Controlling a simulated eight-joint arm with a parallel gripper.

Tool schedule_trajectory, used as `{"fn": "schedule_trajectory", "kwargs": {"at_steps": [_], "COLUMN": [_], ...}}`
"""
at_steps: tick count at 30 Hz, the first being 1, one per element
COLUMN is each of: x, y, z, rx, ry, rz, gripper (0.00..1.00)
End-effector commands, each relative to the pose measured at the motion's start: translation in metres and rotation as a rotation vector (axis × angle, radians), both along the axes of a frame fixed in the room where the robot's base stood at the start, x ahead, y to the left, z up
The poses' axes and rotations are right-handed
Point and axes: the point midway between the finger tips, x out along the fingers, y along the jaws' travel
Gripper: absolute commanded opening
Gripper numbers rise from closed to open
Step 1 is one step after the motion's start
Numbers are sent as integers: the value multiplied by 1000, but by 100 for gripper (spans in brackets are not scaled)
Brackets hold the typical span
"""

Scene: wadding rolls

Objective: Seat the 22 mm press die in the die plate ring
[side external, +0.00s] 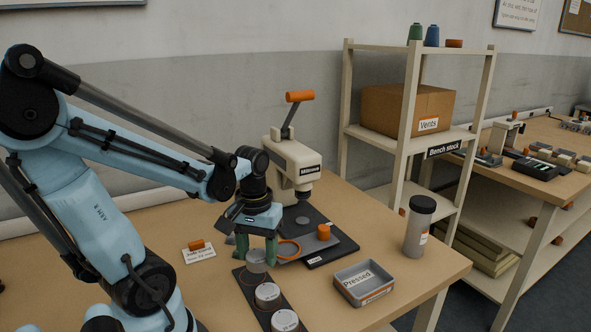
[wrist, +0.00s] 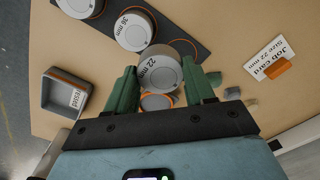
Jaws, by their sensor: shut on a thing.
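The 22 mm press die (wrist: 160,70) is a pale grey cylinder with its label on top. My gripper (wrist: 162,78) is shut on it, with a green finger on each side. In the side external view, my gripper (side external: 257,252) holds the die (side external: 257,262) close above the far end of the dark die rack. An orange-edged ring (side external: 289,249) shows just right of the fingers, by the press base. I take it as the die plate ring; it is partly hidden by a finger.
The rack (side external: 262,303) holds larger dies (side external: 268,292), including the 36 mm one (wrist: 133,30). The press (side external: 292,165) stands behind. The "Pressed" tray (side external: 364,283) and a grey canister (side external: 419,226) are at right. The job card (side external: 199,252), for size 22 mm, lies left.

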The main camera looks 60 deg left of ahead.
Motion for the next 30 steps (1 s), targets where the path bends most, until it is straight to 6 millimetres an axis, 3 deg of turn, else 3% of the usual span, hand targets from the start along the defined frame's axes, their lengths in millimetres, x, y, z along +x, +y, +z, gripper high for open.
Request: {"fn": "schedule_trajectory", "kwargs": {"at_steps": [9, 17, 23, 30], "x": [2, 3, 16, 53], "y": [-57, -78, -70, -26], "z": [34, 47, 52, 53], "rx": [0, 0, 0, 1], "ry": [0, 0, 0, -1], "rz": [-7, -1, 48, 193], "gripper": [10, 10, 10, 10]}}
